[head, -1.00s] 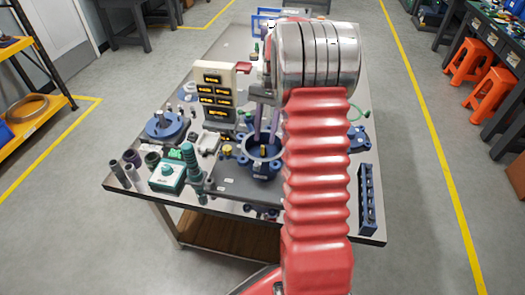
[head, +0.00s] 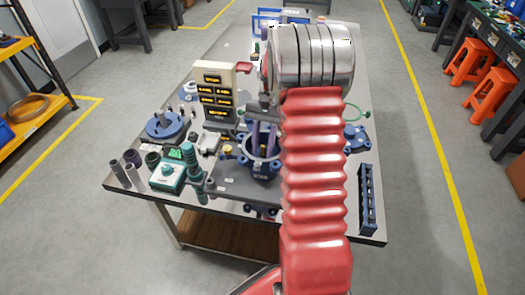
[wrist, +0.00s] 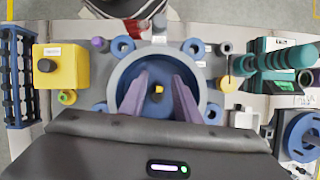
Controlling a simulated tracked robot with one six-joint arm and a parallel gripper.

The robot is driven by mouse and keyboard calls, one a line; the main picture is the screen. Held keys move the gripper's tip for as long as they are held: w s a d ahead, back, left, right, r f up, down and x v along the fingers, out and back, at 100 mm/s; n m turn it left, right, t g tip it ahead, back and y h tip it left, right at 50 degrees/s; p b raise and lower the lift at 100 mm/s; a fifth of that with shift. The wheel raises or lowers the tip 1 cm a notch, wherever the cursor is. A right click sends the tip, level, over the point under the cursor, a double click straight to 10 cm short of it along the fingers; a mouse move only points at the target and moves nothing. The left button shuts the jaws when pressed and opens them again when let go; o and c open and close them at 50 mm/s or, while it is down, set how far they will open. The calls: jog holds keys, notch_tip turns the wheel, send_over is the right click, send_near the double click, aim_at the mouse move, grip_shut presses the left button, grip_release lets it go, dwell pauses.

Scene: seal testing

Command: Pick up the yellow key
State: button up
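A small yellow piece, which I take for the yellow key (wrist: 159,89), shows in the wrist view at the middle of the dark bore of a blue-grey round housing (wrist: 116,72). My gripper (wrist: 160,80) is open, with one purple finger on each side of the yellow piece and a clear gap between them. In the head view the fingers (head: 263,142) point down into the housing (head: 261,171) and the yellow piece is hard to make out. I cannot tell how far the fingertips are above it.
A yellow box with a black knob (wrist: 75,66) and a dark rack (wrist: 18,75) stand left of the housing in the wrist view. A teal clamp-like device (wrist: 270,62) stands right.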

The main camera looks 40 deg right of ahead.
jog(key=shift+c, duration=0.2)
grip_shut()
dwell(0.3)
